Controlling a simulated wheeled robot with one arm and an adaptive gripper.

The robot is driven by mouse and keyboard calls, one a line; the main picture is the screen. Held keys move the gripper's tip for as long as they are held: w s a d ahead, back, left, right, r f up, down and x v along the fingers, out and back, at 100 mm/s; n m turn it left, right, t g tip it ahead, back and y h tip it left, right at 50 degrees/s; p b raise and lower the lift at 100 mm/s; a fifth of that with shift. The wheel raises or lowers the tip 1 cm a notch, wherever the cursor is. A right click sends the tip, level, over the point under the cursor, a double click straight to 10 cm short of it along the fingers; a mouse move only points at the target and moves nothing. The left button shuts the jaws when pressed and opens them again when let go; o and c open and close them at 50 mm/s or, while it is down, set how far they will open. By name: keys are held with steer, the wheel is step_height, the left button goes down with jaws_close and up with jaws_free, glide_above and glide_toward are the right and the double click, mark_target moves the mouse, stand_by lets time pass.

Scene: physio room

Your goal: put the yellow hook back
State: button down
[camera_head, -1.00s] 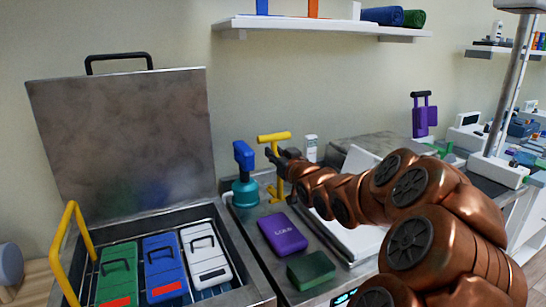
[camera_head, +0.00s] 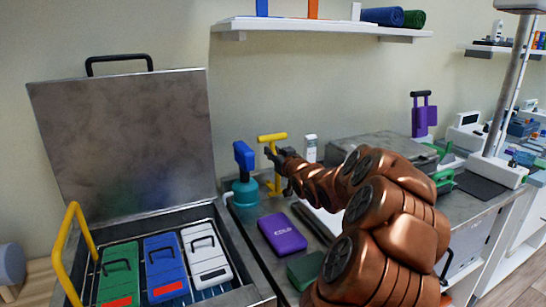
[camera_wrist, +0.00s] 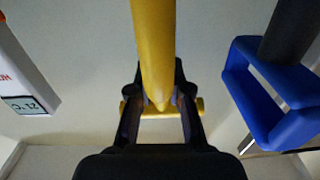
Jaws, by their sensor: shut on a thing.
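The yellow hook (camera_head: 272,138) stands upright on the steel counter's left part, with a T-shaped top bar. My gripper (camera_head: 271,154) is at its stem, just below the bar, and is shut on it. In the wrist view the yellow hook (camera_wrist: 154,50) runs between the two dark fingers of my gripper (camera_wrist: 158,100), with its crossbar across them.
A blue-handled teal bottle (camera_head: 244,190) stands close left of the hook. A white thermometer (camera_head: 310,148) is close right. A purple cold pack (camera_head: 282,233) and green block (camera_head: 306,268) lie in front. An open steel bin (camera_head: 236,238) with coloured packs is at left.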

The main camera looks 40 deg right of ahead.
steer(key=shift+f, duration=0.65)
steer(key=shift+f, duration=0.2)
steer(key=c, duration=1.1)
jaws_free()
steer(key=shift+r, duration=0.1)
steer(key=shift+r, duration=0.1)
steer(key=v, duration=1.2)
steer(key=shift+b, duration=0.4)
